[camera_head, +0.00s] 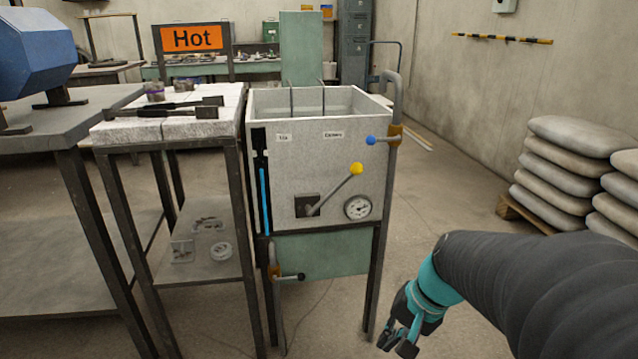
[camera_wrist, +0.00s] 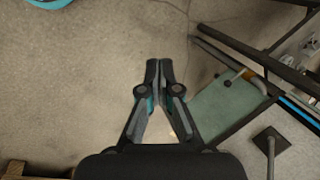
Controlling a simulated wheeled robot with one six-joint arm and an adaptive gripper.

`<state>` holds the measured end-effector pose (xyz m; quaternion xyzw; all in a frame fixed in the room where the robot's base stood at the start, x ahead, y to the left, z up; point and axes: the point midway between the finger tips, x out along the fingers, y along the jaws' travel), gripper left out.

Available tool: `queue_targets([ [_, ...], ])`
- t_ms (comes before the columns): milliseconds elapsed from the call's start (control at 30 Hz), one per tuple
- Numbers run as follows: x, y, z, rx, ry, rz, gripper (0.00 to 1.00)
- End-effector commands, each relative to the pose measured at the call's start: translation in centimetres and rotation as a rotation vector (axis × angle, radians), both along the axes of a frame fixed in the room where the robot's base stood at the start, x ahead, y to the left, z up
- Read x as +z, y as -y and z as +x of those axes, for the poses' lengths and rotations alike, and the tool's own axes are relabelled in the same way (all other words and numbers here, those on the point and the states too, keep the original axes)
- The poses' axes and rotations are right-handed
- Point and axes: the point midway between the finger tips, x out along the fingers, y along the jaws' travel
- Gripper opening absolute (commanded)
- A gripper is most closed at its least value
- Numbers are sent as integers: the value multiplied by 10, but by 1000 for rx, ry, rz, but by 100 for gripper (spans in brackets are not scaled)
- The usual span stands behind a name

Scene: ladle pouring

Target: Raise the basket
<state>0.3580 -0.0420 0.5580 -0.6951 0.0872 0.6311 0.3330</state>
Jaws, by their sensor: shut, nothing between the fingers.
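A grey tank (camera_head: 318,152) stands on dark legs, open at the top. Two thin rods (camera_head: 291,98) rise from inside it; the basket itself is hidden behind the front wall. On the front, a lever with a yellow knob (camera_head: 356,169) slants up to the right from a dark plate (camera_head: 307,205). The plate also shows at the lower right of the wrist view (camera_wrist: 272,141). My gripper (camera_head: 399,340) is shut and empty, low in front and to the right of the tank, apart from it. In the wrist view its fingertips (camera_wrist: 160,67) meet above the bare floor.
A round gauge (camera_head: 358,207) is right of the lever. A table with a white top (camera_head: 130,128) adjoins at left. Stacked sacks (camera_head: 570,165) stand at right.

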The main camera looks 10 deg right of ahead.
Motion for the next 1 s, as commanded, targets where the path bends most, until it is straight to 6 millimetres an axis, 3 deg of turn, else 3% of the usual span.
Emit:
queue_targets([
  [33, -12, 1, 8, -47, -15, 65, 0],
  [200, -26, 0, 42, -202, -20, 294, 0],
  [533, -25, 25, 120, -470, 95, 714, 0],
  [767, -4, 63, 174, -621, 270, 960, 0],
  [1000, 44, 105, 218, -710, 524, 1159, 0],
])
